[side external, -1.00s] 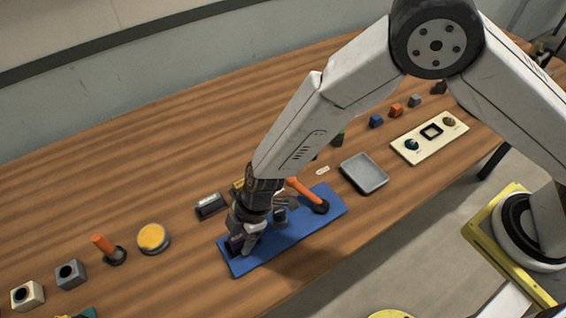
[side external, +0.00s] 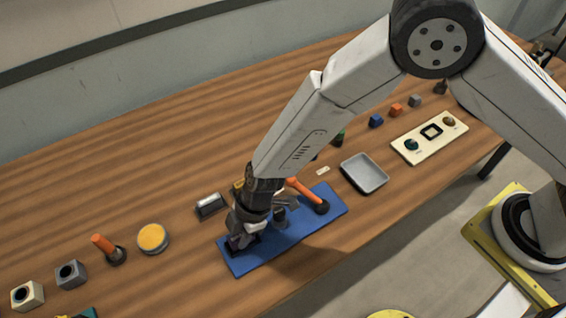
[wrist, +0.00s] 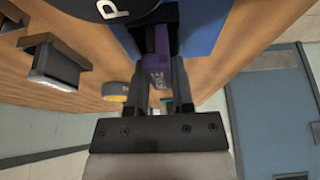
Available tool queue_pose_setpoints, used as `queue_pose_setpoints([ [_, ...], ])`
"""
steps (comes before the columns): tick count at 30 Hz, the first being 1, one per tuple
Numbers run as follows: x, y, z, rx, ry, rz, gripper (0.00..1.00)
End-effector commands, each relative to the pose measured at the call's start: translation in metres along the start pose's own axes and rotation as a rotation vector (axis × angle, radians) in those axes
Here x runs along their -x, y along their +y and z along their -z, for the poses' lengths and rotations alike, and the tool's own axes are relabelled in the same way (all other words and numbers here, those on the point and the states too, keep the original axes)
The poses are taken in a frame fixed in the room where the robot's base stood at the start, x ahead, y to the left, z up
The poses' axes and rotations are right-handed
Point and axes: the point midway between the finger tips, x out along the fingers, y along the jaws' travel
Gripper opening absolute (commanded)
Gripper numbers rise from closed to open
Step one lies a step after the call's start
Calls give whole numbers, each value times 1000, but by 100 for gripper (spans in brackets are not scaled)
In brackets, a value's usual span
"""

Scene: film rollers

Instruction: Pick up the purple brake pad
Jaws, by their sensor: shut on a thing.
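The purple brake pad (wrist: 158,70) is between the two fingers of my gripper (wrist: 168,85) in the wrist view, and the jaws are shut on it. It has pale lettering on its face. In the side view my gripper (side external: 243,240) is low over the left end of the blue board (side external: 290,243), and only a small purple part of the pad (side external: 236,243) shows beside the fingers. A dark holder lies under the pad on the board; whether they touch I cannot tell.
An orange-handled part (side external: 305,192) stands on the board to the right of my gripper. A grey tray (side external: 364,173) is farther right.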

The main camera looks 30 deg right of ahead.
Motion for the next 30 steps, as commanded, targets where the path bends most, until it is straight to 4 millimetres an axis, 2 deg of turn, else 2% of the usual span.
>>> queue_pose_setpoints([
  [8,10,0,5,2,2,-1,0],
  [14,28,0,13,3,4,-2,0],
  [30,97,-39,6,1,4,-2,0],
])
